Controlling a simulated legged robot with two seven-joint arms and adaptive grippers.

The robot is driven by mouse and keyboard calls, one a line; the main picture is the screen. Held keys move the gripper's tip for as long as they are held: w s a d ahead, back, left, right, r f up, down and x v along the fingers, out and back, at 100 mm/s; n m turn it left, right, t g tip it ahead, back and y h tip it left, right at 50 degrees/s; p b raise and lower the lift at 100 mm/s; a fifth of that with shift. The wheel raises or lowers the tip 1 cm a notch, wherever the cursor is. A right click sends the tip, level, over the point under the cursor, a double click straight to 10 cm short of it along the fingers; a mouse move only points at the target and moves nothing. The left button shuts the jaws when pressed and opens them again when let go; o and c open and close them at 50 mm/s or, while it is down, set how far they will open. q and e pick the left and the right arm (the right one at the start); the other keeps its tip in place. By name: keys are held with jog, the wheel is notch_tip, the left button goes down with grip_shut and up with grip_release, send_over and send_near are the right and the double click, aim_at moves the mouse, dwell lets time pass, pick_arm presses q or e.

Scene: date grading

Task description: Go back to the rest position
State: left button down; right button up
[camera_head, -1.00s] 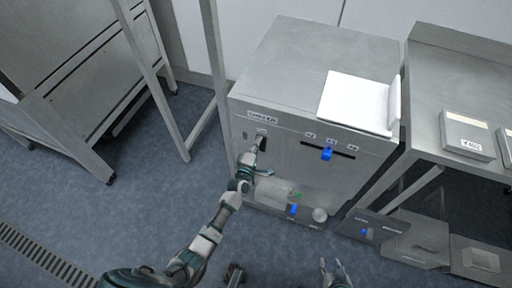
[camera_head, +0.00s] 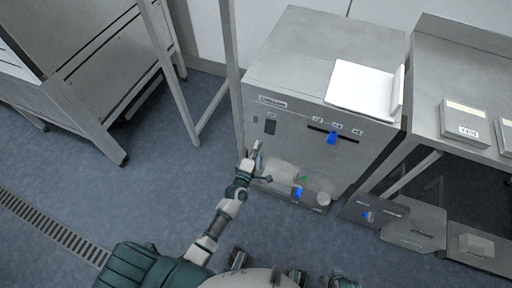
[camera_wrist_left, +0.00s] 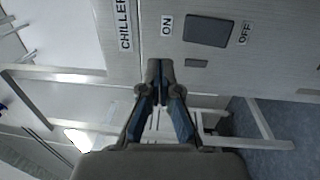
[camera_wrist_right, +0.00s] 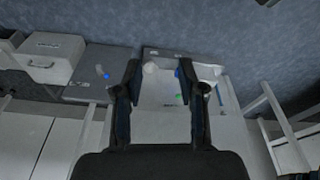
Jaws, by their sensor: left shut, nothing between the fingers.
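My left gripper (camera_head: 257,146) is shut and empty in front of the grey chiller (camera_head: 262,82). In the head view it is below the dark ON/OFF switch (camera_head: 271,127). The left wrist view shows its closed fingertips (camera_wrist_left: 160,68), with the switch (camera_wrist_left: 207,30) and the CHILLER label (camera_wrist_left: 124,24) beyond them, apart from the fingers. My right gripper (camera_wrist_right: 160,75) is open and empty in the right wrist view. In the head view only a small part of the right gripper (camera_head: 340,283) shows at the bottom edge.
The chiller has a blue slider knob (camera_head: 332,138) and a white open lid or tray (camera_head: 362,88) on top. A low tray (camera_head: 318,204) stands at its foot. A bench (camera_head: 455,85) is at right, a metal frame leg (camera_head: 231,60) at left. Open floor lies at lower left.

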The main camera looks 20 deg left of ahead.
pick_arm(q)
jog(key=shift+s+a+f, duration=0.1)
jog(key=shift+s+a, duration=0.1)
jog(key=shift+a, duration=0.2)
pick_arm(e)
jog(key=shift+w+a+f, duration=0.15)
jog(key=shift+a+f, duration=0.05)
jog(key=shift+a, duration=0.15)
pick_arm(q)
jog(key=shift+d, duration=0.15)
